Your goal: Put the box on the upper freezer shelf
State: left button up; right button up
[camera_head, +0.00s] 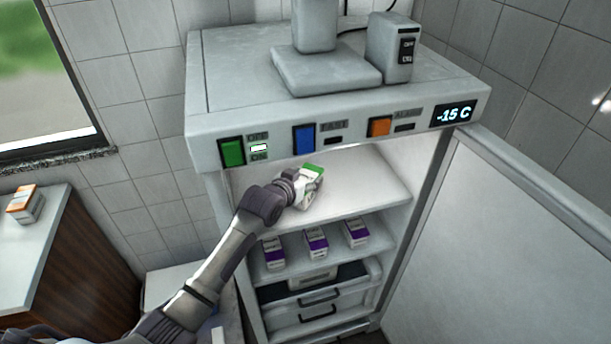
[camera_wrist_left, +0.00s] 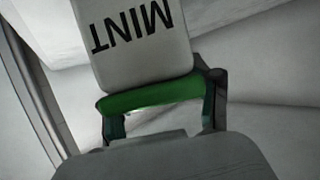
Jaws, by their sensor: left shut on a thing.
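A white box with a green end (camera_head: 312,170) is in my left gripper (camera_head: 299,188), inside the open freezer at the upper shelf (camera_head: 365,190). In the left wrist view the box (camera_wrist_left: 135,45) shows the word MINT, and the left gripper's fingers (camera_wrist_left: 160,118) are shut on its green end. The box is tilted; I cannot tell whether it touches the shelf. The upper shelf holds nothing else that I can see. My right gripper is not in view.
Several white and purple boxes (camera_head: 316,241) stand on the shelf below, with drawers (camera_head: 318,310) under it. The freezer door (camera_head: 510,240) is open to the right. An orange and white box (camera_head: 25,204) stands on a counter (camera_head: 38,245) at the left.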

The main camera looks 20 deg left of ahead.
pick_arm(q)
jog(key=shift+f, duration=0.15)
jog(key=o, duration=1.4)
jog(key=shift+c, duration=0.2)
jog(key=shift+o, duration=0.3)
